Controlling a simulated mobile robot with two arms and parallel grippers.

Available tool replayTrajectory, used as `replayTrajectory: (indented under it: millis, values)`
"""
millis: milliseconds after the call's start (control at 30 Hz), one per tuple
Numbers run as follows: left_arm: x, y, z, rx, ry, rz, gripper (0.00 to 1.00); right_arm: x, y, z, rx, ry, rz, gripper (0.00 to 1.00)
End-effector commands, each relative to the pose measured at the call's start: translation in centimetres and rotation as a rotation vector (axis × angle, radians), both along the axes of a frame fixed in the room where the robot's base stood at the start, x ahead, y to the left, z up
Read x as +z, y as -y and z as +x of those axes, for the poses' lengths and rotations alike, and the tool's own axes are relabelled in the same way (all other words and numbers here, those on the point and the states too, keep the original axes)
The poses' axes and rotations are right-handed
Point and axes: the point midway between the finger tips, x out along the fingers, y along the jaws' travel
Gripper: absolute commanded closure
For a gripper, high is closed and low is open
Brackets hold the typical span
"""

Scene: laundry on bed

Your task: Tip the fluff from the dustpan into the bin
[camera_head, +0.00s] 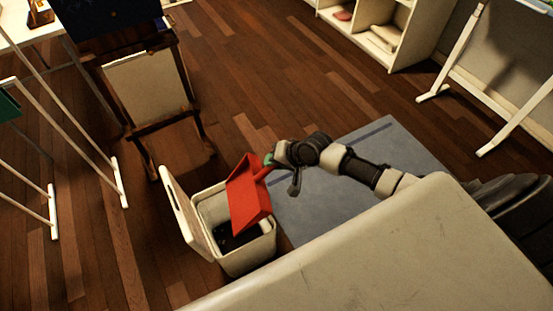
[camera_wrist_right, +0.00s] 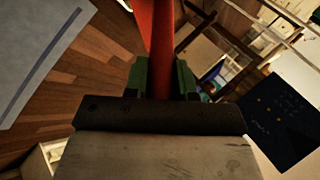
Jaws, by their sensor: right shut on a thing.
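A red dustpan (camera_head: 249,196) is tilted down over the open mouth of a white bin (camera_head: 250,256). The bin's lid (camera_head: 186,213) stands open on its left side. Dark contents show inside the bin below the pan's edge; I cannot make out any fluff on the pan or in the bin. My right gripper (camera_head: 270,160) is shut on the dustpan's handle. In the right wrist view the green fingers of my right gripper (camera_wrist_right: 160,78) close around the red handle (camera_wrist_right: 160,45). My left gripper is not in view.
A pale surface (camera_head: 400,250) fills the near right, close beside the bin. A blue-grey mat (camera_head: 340,200) lies on the wooden floor behind it.

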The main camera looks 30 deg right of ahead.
Motion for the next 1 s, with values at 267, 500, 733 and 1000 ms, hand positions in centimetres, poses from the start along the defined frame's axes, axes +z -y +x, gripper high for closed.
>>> replayTrajectory:
  millis: [267, 500, 733, 1000]
  values:
    - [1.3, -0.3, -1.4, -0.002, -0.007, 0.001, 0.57, 0.9, -0.9, 0.2, 0.001, -0.007, -0.028, 1.0]
    - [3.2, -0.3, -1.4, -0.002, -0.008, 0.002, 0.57, 1.4, -2.0, 0.5, 0.001, -0.019, -0.074, 1.0]
    - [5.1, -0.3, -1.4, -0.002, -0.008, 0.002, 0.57, 1.9, -3.3, 0.8, 0.001, -0.032, -0.123, 1.0]
    - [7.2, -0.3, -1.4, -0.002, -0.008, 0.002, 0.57, 2.8, -4.9, 1.3, 0.002, -0.047, -0.188, 1.0]
